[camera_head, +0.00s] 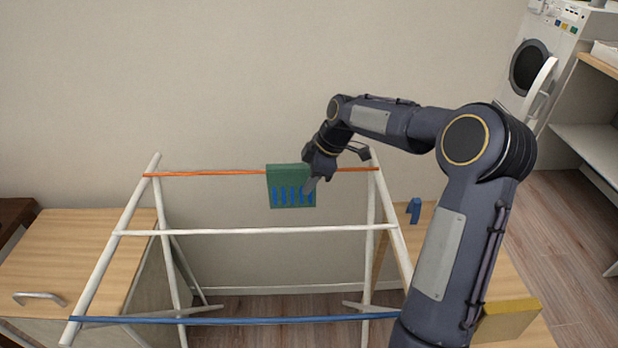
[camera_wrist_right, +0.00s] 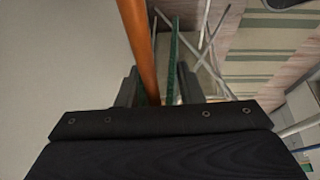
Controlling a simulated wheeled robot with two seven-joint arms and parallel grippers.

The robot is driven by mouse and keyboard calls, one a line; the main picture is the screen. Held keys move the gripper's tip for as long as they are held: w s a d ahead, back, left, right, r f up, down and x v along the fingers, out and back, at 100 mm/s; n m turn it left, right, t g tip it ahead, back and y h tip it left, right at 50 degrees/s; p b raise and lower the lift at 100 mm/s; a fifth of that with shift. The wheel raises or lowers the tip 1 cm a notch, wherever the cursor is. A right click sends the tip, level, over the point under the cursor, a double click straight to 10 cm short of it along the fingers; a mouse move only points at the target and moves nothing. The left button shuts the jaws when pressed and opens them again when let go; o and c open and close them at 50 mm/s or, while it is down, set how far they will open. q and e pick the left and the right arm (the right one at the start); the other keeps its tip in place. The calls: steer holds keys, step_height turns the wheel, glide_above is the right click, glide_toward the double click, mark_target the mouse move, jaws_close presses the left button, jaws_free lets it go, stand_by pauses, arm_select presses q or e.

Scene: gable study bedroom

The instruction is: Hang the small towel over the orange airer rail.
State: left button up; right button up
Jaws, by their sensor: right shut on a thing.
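The small towel (camera_head: 291,187), green with blue stripes, is at the orange airer rail (camera_head: 215,173) and covers part of it in the head view. Its top edge stands slightly above the rail. My right gripper (camera_head: 312,184) is shut on the towel at its right side. In the right wrist view the towel (camera_wrist_right: 173,62) shows as a thin green strip beside the orange rail (camera_wrist_right: 137,40), between the fingers of my right gripper (camera_wrist_right: 156,92). My left gripper is not in view.
The white airer frame (camera_head: 100,240) has a white middle rail (camera_head: 240,231) and a blue front rail (camera_head: 230,321). A wooden cabinet (camera_head: 75,245) stands left. A blue peg-like thing (camera_head: 415,210) and a yellow block (camera_head: 508,318) are on the right-hand wooden surface. A plain wall is behind.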

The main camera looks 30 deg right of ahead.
steer(key=o, duration=1.1)
steer(key=v, duration=0.8)
steer(key=shift+a, duration=0.1)
step_height(320, 180, up, 7)
steer(key=p, duration=0.6)
